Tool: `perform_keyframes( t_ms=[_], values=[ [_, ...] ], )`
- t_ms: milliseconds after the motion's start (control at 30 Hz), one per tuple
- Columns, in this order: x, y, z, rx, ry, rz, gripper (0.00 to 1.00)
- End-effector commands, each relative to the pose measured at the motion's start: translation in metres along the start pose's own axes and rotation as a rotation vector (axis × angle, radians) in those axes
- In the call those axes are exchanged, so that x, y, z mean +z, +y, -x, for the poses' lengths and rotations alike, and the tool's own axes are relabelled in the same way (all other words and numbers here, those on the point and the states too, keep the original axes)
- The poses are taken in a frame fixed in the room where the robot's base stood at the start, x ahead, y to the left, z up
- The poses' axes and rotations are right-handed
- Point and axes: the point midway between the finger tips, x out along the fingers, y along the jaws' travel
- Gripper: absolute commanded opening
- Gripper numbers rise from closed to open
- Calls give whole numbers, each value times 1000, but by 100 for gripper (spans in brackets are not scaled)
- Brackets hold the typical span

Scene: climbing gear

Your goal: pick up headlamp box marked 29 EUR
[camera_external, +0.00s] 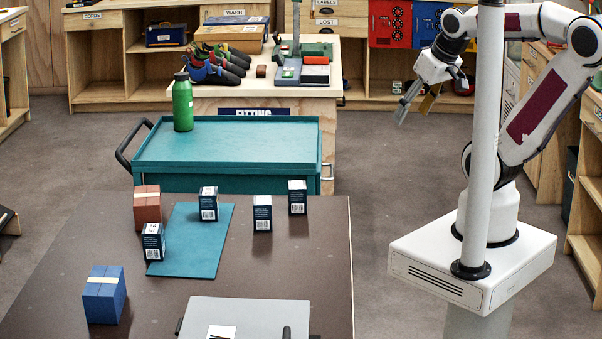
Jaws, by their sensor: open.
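Several small dark boxes with white barcode labels stand on the dark table. One box (208,204) stands on the teal mat (190,262) near its far end. Another box (152,242) stands at the mat's left edge, with a white top whose print looks like a number, too small to read surely. Two more boxes stand right of the mat, one nearer (262,214) and one farther right (297,198). I cannot tell for sure which is marked 29 EUR. My gripper (414,108) is open and empty, high at the upper right, far from the boxes.
A reddish-brown block (147,206) stands behind the left box. A blue block (104,295) is at the front left. A grey panel (245,312) lies at the front. Behind the table is a teal cart (230,150) with a green bottle (183,102). A pale post (487,130) stands before my arm.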

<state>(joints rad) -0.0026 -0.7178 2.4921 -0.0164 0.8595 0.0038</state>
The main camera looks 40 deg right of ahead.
Motion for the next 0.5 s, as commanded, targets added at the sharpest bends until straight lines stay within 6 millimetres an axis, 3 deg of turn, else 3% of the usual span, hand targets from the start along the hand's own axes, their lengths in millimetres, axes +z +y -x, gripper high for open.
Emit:
perform_keyframes(
  t_ms=[500],
  values=[
    [-92, 10, -51, 61, 121, 103, 60]
  ],
)
